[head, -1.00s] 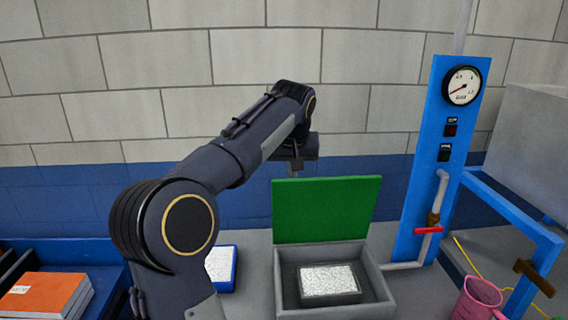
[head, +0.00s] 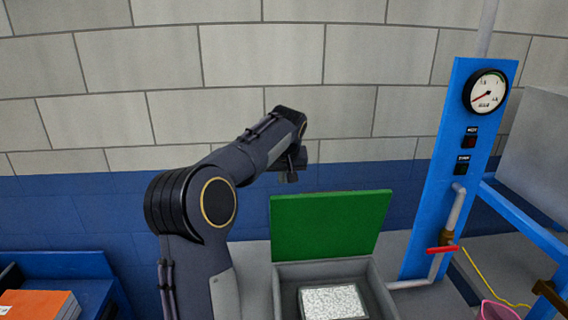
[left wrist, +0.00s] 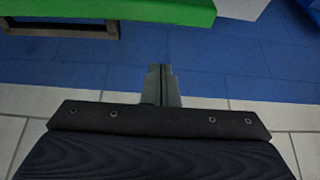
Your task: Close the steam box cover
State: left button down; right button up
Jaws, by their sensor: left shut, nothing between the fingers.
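The steam box (head: 278,291) is a grey open box on the grey table. Its green cover (head: 330,226) stands raised at the back edge, leaning slightly back. A white speckled block (head: 332,302) lies inside the box. My left gripper (head: 291,176) is above and behind the cover's top left edge, apart from it. In the left wrist view the gripper's fingers (left wrist: 161,84) are together and empty, and part of the green cover (left wrist: 120,9) shows at the top left. My right gripper is not in view.
A blue panel (head: 441,190) with a gauge (head: 486,92), switches and a red valve handle (head: 443,250) stands right of the box. A pink cup (head: 497,311) is at the lower right. Orange-covered books (head: 36,304) lie at the lower left. A brick wall is behind.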

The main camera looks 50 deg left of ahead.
pick_arm(q)
jog(key=shift+s+d+f+p, duration=0.2)
jog(key=shift+s+d+f, duration=0.25)
jog(key=shift+s+d, duration=0.15)
jog(key=shift+s+d+f+p, duration=0.15)
jog(key=shift+s+d+f, duration=0.3)
jog(key=shift+d, duration=0.25)
